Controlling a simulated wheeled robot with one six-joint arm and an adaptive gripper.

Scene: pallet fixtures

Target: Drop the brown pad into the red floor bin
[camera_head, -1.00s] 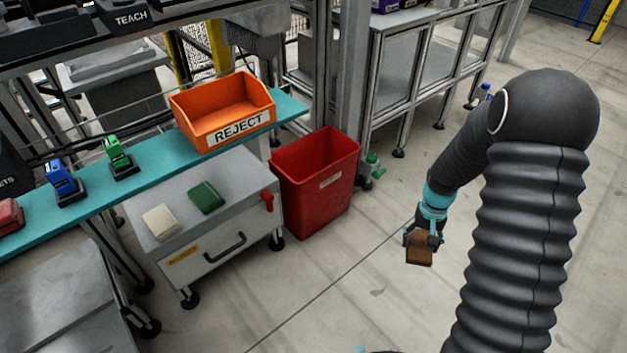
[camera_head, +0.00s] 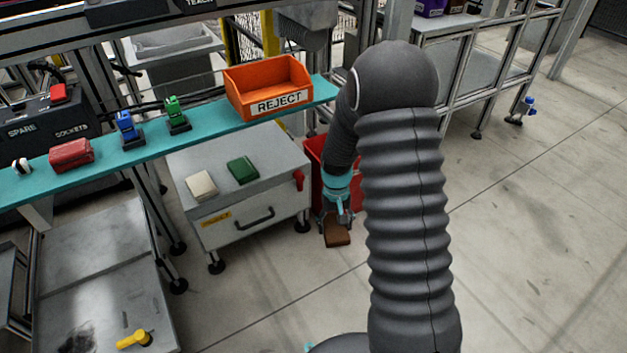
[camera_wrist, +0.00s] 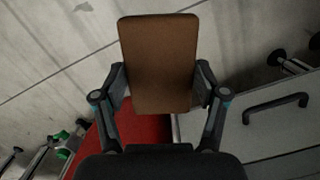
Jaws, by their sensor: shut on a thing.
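The brown pad (camera_head: 338,234) is a flat rectangular block held in my gripper (camera_head: 337,216) in the head view. In the wrist view the brown pad (camera_wrist: 159,62) sits between both fingers of my gripper (camera_wrist: 160,90), which is shut on it. The red floor bin (camera_head: 317,160) stands on the floor behind my arm in the head view, mostly hidden by it. In the wrist view a part of the red bin (camera_wrist: 148,129) shows below and behind the pad. The pad appears in front of the bin; I cannot tell its exact height.
A grey drawer cabinet (camera_head: 250,210) stands just left of the bin, with a green pad (camera_head: 242,170) and a cream pad (camera_head: 201,184) on top. An orange REJECT tray (camera_head: 270,85) sits on the teal shelf (camera_head: 205,118) above.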

